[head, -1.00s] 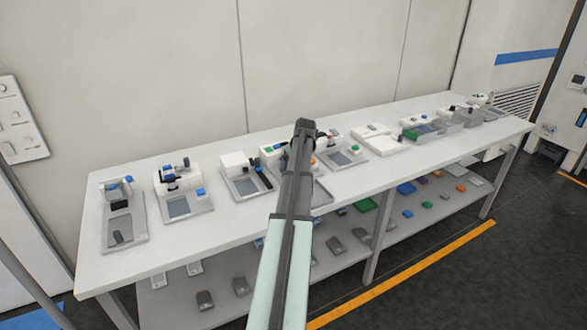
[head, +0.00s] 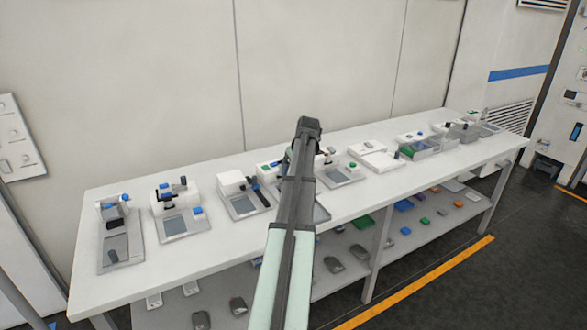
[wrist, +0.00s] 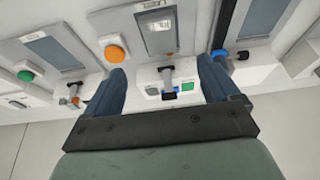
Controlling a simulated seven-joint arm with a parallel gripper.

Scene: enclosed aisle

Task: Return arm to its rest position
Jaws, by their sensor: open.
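My arm reaches up through the middle of the head view, over the long white table (head: 130,270). The fingers of my gripper are hidden behind the arm there. In the wrist view my gripper (wrist: 165,82) is open, its two dark blue fingers well apart with nothing held. Between and beyond the fingers I see a white device with a grey lever, a green patch and a small screen (wrist: 158,35). An orange round button (wrist: 115,54) shows beside the left finger. I cannot tell whether the fingers touch anything.
Several white devices with grey trays stand along the table, such as one at the left end (head: 121,250). A lower shelf (head: 400,250) holds small coloured and grey items. A wall (head: 320,60) stands behind the table. The dark floor (head: 480,290) at right is clear.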

